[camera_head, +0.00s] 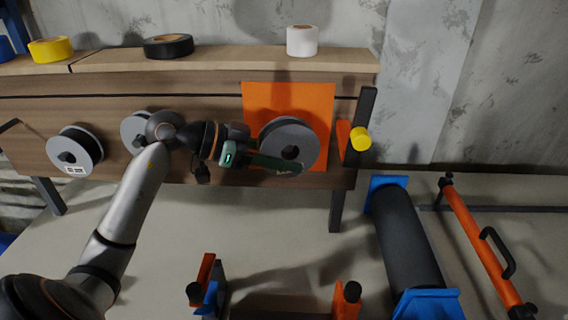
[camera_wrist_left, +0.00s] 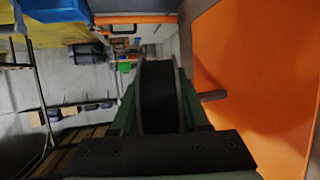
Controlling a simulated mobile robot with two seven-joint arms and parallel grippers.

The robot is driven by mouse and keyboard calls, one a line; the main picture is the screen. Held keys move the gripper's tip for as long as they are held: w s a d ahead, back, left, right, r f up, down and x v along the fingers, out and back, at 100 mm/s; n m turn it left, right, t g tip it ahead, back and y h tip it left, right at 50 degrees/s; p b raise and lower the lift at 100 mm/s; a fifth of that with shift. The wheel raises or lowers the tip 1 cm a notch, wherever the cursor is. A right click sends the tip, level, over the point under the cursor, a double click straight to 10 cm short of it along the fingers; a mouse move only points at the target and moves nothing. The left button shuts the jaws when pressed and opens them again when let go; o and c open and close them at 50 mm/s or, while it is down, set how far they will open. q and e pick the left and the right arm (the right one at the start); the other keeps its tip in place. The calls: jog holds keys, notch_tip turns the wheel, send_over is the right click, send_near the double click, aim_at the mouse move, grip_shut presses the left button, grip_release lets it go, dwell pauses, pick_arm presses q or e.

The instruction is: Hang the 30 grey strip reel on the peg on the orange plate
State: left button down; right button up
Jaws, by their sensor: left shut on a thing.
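The grey strip reel (camera_head: 305,135), a disc with a dark centre hole, is in front of the orange plate (camera_head: 262,97) on the wooden board. No number is readable on it. My left gripper (camera_head: 275,163) is shut on it from the left, with green fingers on either side. In the left wrist view the dark reel (camera_wrist_left: 160,90) stands upright between the fingers, its flat side facing the orange plate (camera_wrist_left: 260,75). The peg (camera_wrist_left: 213,96) sticks out from the plate towards the reel. I cannot tell whether its tip enters the hole. My right gripper is not in view.
Yellow (camera_head: 50,48), black (camera_head: 168,46) and white (camera_head: 302,40) rolls sit on the top shelf. A yellow-ended piece (camera_head: 360,138) juts out right of the plate.

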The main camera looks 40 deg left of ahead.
pick_arm(q)
jog(key=w+a, duration=0.1)
jog(key=w+a+p, duration=0.1)
jog(key=w, duration=0.1)
jog(key=shift+f, duration=0.2)
dwell(0.3)
dwell(0.6)
jog(key=shift+c, duration=1.6)
grip_release()
jog(key=shift+f, duration=0.1)
jog(key=b+v, duration=0.1)
jog(key=v, duration=1.1)
jog(key=shift+s+b, duration=0.25)
jog(key=shift+b, duration=0.05)
